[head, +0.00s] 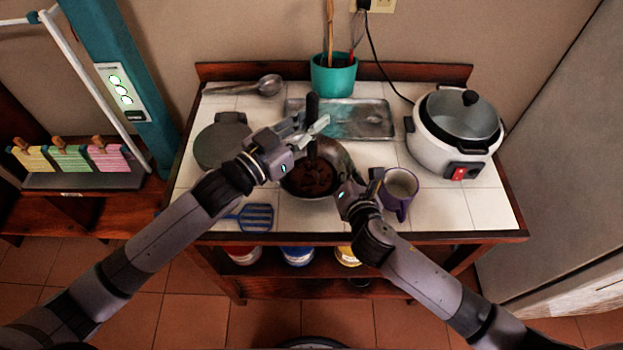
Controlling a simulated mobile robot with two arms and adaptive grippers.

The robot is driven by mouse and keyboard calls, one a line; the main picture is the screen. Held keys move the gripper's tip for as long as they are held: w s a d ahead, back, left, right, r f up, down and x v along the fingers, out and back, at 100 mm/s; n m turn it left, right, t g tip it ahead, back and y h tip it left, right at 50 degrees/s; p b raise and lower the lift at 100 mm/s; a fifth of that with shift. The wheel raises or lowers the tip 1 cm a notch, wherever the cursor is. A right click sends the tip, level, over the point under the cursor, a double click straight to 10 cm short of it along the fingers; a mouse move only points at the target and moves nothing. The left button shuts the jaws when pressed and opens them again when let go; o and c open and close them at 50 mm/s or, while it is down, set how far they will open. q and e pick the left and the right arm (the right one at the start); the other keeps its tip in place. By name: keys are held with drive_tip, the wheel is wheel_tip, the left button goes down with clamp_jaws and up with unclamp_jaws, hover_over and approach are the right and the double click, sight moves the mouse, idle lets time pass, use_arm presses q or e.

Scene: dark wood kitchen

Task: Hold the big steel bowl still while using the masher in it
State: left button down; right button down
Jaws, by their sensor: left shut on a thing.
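The big steel bowl (339,156) stands on the white tiled top near its front middle, with dark brown contents (311,177) in it. The masher (312,106) is upright, its dark handle rising above the bowl and its lower end down in the bowl. My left gripper (312,133) is shut on the masher, above the bowl's back left side. My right gripper (346,184) is at the bowl's right rim; its fingers are small and partly hidden, so I cannot tell whether they grip the rim.
A purple mug (398,191) stands close right of my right gripper. A rice cooker (457,137) is farther right. Behind are a metal tray (363,120), a teal pot (334,76) with utensils and a ladle (262,86). A dark round object (221,144) and blue spatula (252,217) lie left.

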use_arm(q)
drive_tip(key=shift+f, duration=0.3)
drive_tip(key=shift+r, duration=0.1)
drive_tip(key=shift+r, duration=1.55)
drive_tip(key=shift+f, duration=0.15)
drive_tip(key=shift+f, duration=0.35)
drive_tip(key=shift+f, duration=0.15)
drive_tip(key=shift+f, duration=1)
drive_tip(key=shift+r, duration=0.1)
drive_tip(key=shift+r, duration=1.55)
